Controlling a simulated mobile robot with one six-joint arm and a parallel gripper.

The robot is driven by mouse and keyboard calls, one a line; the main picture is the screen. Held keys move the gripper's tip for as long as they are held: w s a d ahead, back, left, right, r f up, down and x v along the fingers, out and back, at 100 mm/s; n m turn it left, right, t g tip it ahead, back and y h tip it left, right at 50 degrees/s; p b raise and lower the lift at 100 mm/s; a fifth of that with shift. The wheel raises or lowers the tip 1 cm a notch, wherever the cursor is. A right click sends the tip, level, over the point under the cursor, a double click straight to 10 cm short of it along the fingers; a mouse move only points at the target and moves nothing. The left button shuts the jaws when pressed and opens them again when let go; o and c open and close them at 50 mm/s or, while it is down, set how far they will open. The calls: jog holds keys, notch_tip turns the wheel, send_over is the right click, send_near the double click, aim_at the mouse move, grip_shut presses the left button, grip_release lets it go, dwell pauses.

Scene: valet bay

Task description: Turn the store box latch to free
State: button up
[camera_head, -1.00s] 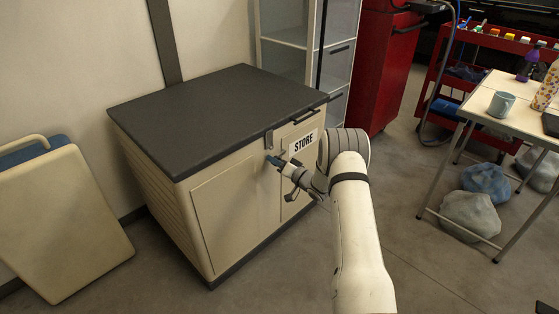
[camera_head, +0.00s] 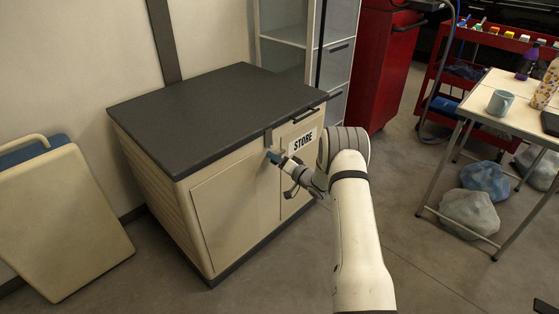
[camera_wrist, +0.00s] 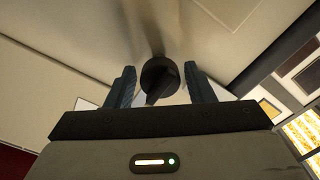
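The store box (camera_head: 235,205) is a cream cabinet with a dark grey lid and a STORE label on its front. Its latch shows in the wrist view as a dark round knob (camera_wrist: 158,76) with a pointed bar. My gripper (camera_head: 273,158) is at the box front, just below a grey hasp (camera_head: 268,138) at the lid edge. In the wrist view its two blue fingers (camera_wrist: 160,88) stand apart on either side of the knob, with a thin gap seeming to show at each side. In the head view my gripper hides the latch.
A folding table (camera_head: 508,112) with a mug (camera_head: 499,103) stands at the right, with bags beneath. A cream panel (camera_head: 62,225) leans at the left. The floor before the box is clear.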

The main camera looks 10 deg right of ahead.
jog(key=shift+o, duration=0.5)
jog(key=shift+a+f, duration=0.1)
jog(key=shift+s, duration=0.1)
jog(key=p+v, duration=0.1)
jog(key=v, duration=0.6)
jog(key=shift+s+d+p, duration=0.25)
jog(key=shift+d+p, duration=0.05)
